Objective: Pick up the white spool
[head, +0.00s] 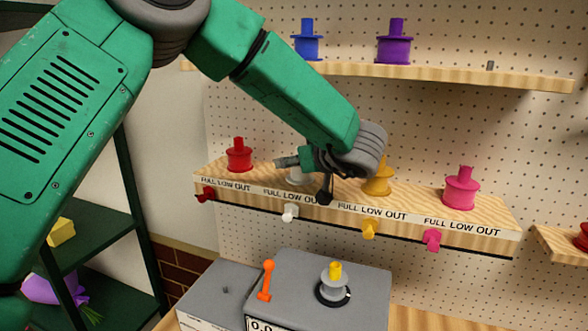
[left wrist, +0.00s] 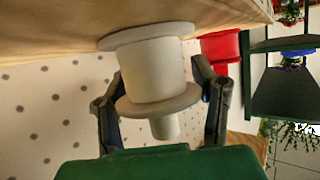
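The white spool (head: 296,177) stands on the lower pegboard shelf, between the red and yellow spools. In the head view my left gripper partly hides it. In the left wrist view the white spool (left wrist: 158,72) appears upside down, its base flange against the wooden shelf. My left gripper (head: 304,179) is at the spool, with one finger on each side of it. In the left wrist view the open fingers (left wrist: 161,92) straddle the spool. A small gap shows on the right side; contact on the left side cannot be told. My right gripper is not in view.
The lower shelf (head: 480,227) also holds a red spool (head: 239,156), a yellow spool (head: 378,180) and a pink spool (head: 461,190). Coloured knobs line its front. Blue and purple spools stand on the upper shelf (head: 450,76). A grey machine (head: 365,275) stands below.

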